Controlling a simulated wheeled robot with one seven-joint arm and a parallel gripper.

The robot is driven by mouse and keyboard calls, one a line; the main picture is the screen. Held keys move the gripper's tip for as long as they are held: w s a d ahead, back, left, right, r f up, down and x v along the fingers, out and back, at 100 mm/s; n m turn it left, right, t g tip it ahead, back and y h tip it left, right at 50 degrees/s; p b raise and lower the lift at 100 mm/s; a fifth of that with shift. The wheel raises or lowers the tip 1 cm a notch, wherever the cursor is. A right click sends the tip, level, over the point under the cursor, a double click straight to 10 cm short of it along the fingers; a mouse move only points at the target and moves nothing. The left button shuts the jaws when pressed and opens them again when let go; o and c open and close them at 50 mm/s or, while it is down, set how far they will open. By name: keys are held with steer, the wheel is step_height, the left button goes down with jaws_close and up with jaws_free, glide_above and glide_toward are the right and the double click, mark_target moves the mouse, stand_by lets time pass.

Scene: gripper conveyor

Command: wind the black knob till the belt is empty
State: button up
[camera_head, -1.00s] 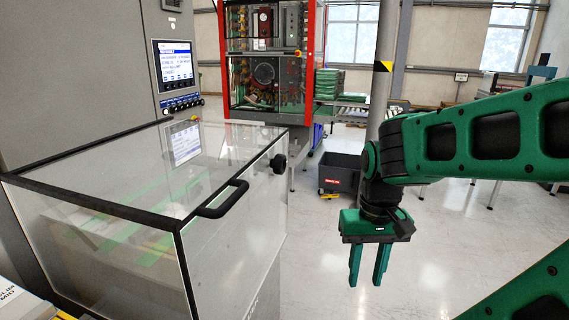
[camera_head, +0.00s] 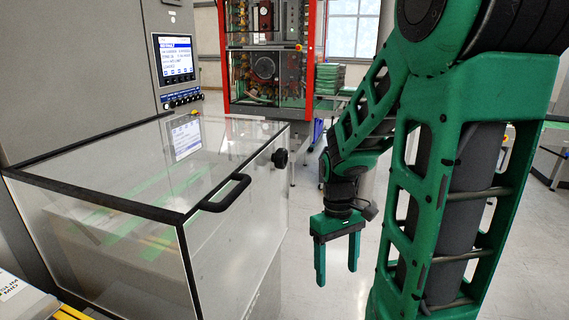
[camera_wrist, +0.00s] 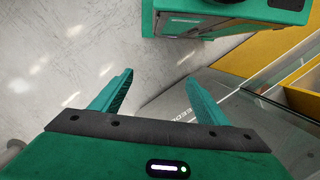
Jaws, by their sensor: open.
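The black knob (camera_head: 280,158) sticks out of the right side of the clear-walled cover, near its far top edge. My gripper (camera_head: 337,272) hangs with its fingers down, to the right of the knob and lower in the picture, apart from it. Its two green fingers are spread with nothing between them. In the wrist view my gripper (camera_wrist: 158,95) also shows open and empty over the floor, and the knob cannot be made out there. Pale and green shapes, possibly the belt, show dimly through the cover; I cannot tell what lies on it.
A red-framed cabinet (camera_head: 316,60) is at the back. Bare floor lies right of the cover.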

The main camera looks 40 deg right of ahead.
steer(key=w+a+f+n+y, duration=0.2)
steer(key=w+f+n+y, duration=0.25)
steer(key=w+f, duration=0.3)
steer(key=w+a+r+n+t+y, duration=0.1)
steer(key=w+a+n+t+y, duration=0.2)
steer(key=w, duration=0.4)
steer(key=n+t+y, duration=0.3)
steer(key=t, duration=1)
glide_toward(286, 160)
steer(key=x, duration=0.9)
steer(key=shift+a, duration=0.15)
steer(key=shift+c, duration=0.3)
steer(key=c, duration=1)
